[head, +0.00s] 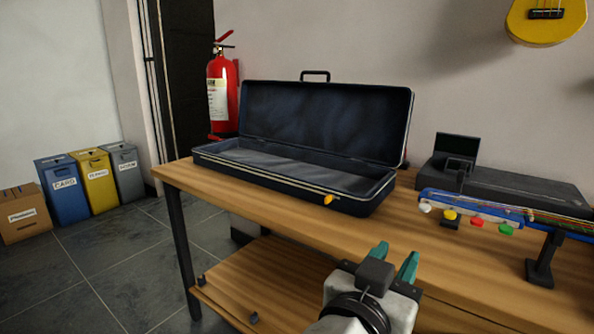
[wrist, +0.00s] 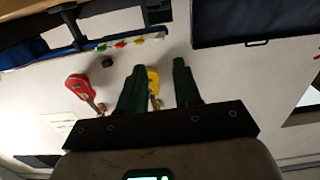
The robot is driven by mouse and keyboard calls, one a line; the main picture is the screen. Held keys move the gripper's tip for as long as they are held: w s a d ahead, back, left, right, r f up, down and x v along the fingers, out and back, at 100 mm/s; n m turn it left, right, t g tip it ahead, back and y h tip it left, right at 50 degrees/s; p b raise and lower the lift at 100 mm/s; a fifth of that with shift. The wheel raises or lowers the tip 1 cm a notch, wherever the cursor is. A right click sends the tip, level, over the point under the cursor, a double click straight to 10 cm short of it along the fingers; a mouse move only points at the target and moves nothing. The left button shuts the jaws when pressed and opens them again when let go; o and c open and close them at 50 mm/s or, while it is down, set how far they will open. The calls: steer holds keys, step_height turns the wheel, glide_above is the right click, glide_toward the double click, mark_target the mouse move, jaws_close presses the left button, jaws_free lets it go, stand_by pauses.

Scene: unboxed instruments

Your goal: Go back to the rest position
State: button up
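My gripper (head: 394,258) is in front of the workbench's front edge, low in the head view. Its two green fingers are apart with nothing between them. In the wrist view the gripper (wrist: 158,68) also shows a clear gap between the fingers, with the wall and a yellow instrument (wrist: 153,82) far behind. An open dark instrument case (head: 290,178) lies on the workbench (head: 300,222), beyond the gripper and to its left. Its lid stands up and its inside looks empty.
A blue stringed instrument (head: 470,207) with coloured knobs rests on a black stand (head: 541,265) at right. A black unit (head: 510,188) lies behind it. A red extinguisher (head: 220,92) and bins (head: 96,178) are at left. The bench's front middle is clear.

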steer(key=s+d+f+n+g+y, duration=0.1)
steer(key=s+d+f+g+y, duration=0.15)
steer(key=d+f, duration=0.45)
steer(key=s+d+f+n+g+y, duration=0.1)
steer(key=s+d+f+n+g, duration=0.15)
steer(key=f, duration=0.85)
steer(key=s+d+f+g+y, duration=0.1)
steer(key=s+d+f+g, duration=0.2)
steer(key=f, duration=0.5)
steer(key=s+d+f+n+g+y, duration=0.1)
steer(key=s+f+n+g+y, duration=0.15)
steer(key=s+f, duration=0.65)
steer(key=s+d+f+n+g+y, duration=0.1)
steer(key=s+d+f+g+y, duration=0.15)
steer(key=s+f, duration=0.65)
step_height(320, 180, up, 34)
steer(key=s+a+p, duration=0.1)
steer(key=s+p, duration=0.1)
steer(key=p, duration=2.9)
steer(key=shift+s+y, duration=0.35)
steer(key=shift+s, duration=0.05)
